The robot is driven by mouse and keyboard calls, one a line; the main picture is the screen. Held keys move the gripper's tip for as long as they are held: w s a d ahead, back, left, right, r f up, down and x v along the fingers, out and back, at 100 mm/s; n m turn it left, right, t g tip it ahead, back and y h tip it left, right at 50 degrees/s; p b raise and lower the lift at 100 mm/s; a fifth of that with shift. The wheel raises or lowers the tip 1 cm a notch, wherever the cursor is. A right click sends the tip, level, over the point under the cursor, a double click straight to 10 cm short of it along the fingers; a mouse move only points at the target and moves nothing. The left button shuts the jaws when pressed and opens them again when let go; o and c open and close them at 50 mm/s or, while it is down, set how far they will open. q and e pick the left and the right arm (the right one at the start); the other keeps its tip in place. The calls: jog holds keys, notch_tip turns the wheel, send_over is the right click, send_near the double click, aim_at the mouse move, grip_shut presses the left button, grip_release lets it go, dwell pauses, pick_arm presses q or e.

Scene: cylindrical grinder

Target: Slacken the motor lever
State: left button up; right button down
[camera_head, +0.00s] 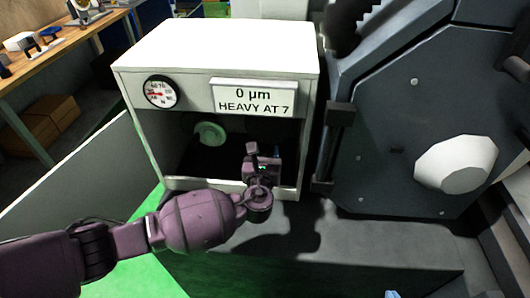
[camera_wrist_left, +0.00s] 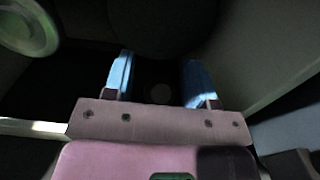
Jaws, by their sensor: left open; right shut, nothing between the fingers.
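A white cabinet (camera_head: 220,45) has an open front with a dark inside. A pale green round wheel (camera_head: 209,134) sits within, and it also shows in the left wrist view (camera_wrist_left: 28,27). I cannot make out a motor lever for certain. My left gripper (camera_head: 268,152) reaches into the opening at its right side. In the left wrist view its two blue fingers (camera_wrist_left: 160,80) stand apart, with a faint grey round spot (camera_wrist_left: 160,94) between them and a large dark rounded shape (camera_wrist_left: 162,25) ahead. Only the pale blue tip of my right gripper (camera_head: 391,294) shows at the bottom edge.
The cabinet carries a dial gauge (camera_head: 161,92) and a sign (camera_head: 254,97) reading "0 µm HEAVY AT 7". A large dark machine housing (camera_head: 415,120) stands close on the right. A wooden bench (camera_head: 60,58) is at the far left. The cabinet's lower lip and side walls bound the opening.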

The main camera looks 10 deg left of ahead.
pick_arm(q)
grip_shut()
pick_arm(e)
jog(key=shift+f, duration=0.15)
